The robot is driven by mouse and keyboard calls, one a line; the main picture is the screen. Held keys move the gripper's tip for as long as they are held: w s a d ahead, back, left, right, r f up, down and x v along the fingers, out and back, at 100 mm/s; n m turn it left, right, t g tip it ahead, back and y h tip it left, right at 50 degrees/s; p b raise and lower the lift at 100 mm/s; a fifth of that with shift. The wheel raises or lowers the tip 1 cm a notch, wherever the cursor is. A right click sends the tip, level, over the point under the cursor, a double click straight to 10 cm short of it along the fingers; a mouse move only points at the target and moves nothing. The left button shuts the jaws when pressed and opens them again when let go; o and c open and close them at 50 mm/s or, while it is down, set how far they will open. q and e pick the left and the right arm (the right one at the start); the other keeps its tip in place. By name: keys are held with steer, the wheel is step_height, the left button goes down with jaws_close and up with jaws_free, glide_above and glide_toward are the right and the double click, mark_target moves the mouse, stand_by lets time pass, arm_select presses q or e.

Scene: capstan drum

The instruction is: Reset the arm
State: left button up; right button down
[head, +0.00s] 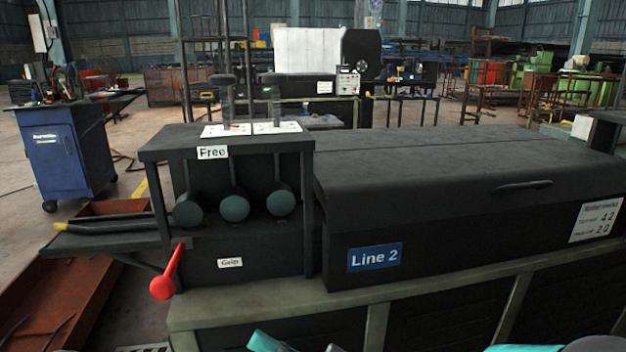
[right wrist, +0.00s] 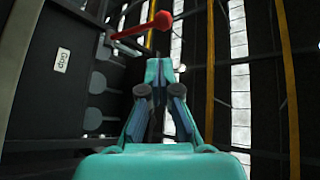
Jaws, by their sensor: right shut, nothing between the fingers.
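A red lever with a round knob (head: 163,287) sticks out and down from the front of the black machine, left of the "Grip" label (head: 230,263). The lever also shows at the top of the right wrist view (right wrist: 160,20), beyond my fingertips. My right gripper (right wrist: 160,68) is teal and grey; its fingers are closed together, empty and apart from the lever. A teal part of it (head: 266,341) shows at the bottom edge of the head view. My left gripper is not in view.
The black frame with a "Free" label (head: 212,152) holds three dark round weights (head: 234,207). The long "Line 2" cover (head: 470,180) fills the right. A blue cabinet (head: 62,160) stands back left. A rust-red trough (head: 50,290) lies on the floor at left.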

steer(key=w+d+f+m+t+h, duration=0.3)
steer(key=f+m+h, duration=0.1)
steer(key=f, duration=0.3)
steer(key=w+d+f+m+t+h, duration=0.3)
steer(key=w+d+f, duration=0.1)
steer(key=f, duration=0.4)
steer(key=s+d+f+m+g+h, duration=0.15)
steer(key=d+f+h, duration=0.25)
steer(key=f, duration=0.4)
steer(key=s+d+f+m+g+h, duration=0.1)
steer(key=d+f+m+h, duration=0.15)
steer(key=f, duration=0.65)
steer(key=s+d+f+n+g+h, duration=0.1)
steer(key=s+d+f+g+h, duration=0.15)
steer(key=s+f+g, duration=0.55)
steer(key=s+d+f+n+g+h, duration=0.2)
steer(key=s+d+f, duration=0.15)
steer(key=s, duration=0.75)
step_height(320, 180, up, 37)
steer(key=p, duration=3.7)
steer(key=shift+w+a+f, duration=0.15)
steer(key=shift+a, duration=0.2)
steer(key=shift+t, duration=0.25)
steer(key=shift+d, duration=0.1)
